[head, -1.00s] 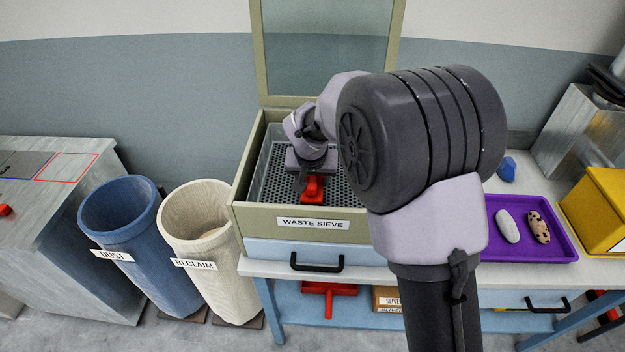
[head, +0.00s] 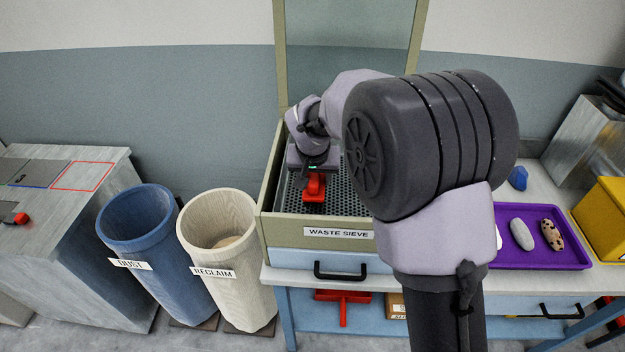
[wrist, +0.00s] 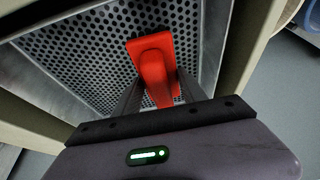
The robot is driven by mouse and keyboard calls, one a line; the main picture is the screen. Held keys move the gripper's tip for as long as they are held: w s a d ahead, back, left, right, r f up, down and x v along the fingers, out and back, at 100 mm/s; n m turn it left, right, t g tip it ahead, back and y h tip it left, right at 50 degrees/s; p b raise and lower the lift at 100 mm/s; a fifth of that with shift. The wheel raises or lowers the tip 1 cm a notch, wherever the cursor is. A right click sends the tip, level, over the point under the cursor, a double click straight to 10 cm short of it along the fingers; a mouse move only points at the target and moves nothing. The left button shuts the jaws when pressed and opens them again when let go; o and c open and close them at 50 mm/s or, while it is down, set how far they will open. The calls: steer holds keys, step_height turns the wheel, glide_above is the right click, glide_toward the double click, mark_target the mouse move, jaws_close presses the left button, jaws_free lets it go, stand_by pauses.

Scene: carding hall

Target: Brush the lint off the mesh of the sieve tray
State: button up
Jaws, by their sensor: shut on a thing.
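The waste sieve is an olive-framed box (head: 268,190) with an upright clear lid (head: 347,50) and a perforated grey mesh (head: 352,203) inside. The mesh also shows in the wrist view (wrist: 80,50). My gripper (head: 314,176) is over the left part of the mesh. It is shut on a red brush (head: 313,190), whose red body stands out between the fingers in the wrist view (wrist: 152,60). The bristles are hidden, and I cannot tell whether the brush touches the mesh. I can make out no lint. My arm hides the right part of the sieve.
A blue DUST bin (head: 135,240) and a cream RECLAIM bin (head: 225,250) stand left of the bench. A purple tray (head: 510,253) with stones lies to the right, near a yellow box (head: 605,220). A red tool (head: 342,299) is on the lower shelf.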

steer(key=shift+r+p, duration=1.15)
steer(key=shift+r, duration=0.9)
